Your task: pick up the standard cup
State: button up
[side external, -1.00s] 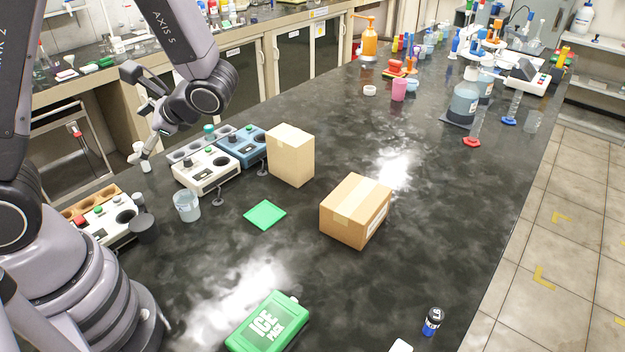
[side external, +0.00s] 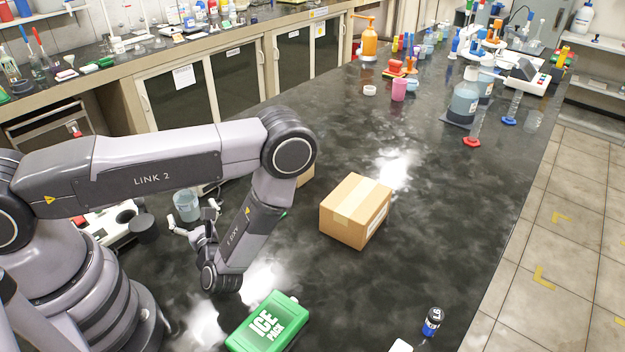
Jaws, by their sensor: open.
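A translucent, pale grey-blue cup (side external: 186,203) with a light label stands upright on the dark bench, left of centre in the side external view. It looks like the standard cup, but I cannot read its label. My gripper (side external: 193,215) is open, its two fingers spread at the lower right side of the cup in the picture. I cannot tell whether either finger touches the cup. The fingers overlap the area around the cup's base.
A dark round container (side external: 144,229) and a white device (side external: 112,222) stand left of the cup. A cardboard box (side external: 355,211) and a green ice pack (side external: 268,324) lie to the right and front. My arm hides the other devices and most of a tan box (side external: 306,175).

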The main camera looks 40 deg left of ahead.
aim_at(190, 209)
notch_tip(190, 209, down, 4)
jog(key=shift+r, duration=0.15)
jog(key=shift+w+a+r, duration=0.2)
jog(key=shift+a, duration=0.4)
jog(key=shift+x, duration=3.15)
jog(key=shift+c, duration=0.4)
jog(key=c, duration=1.2)
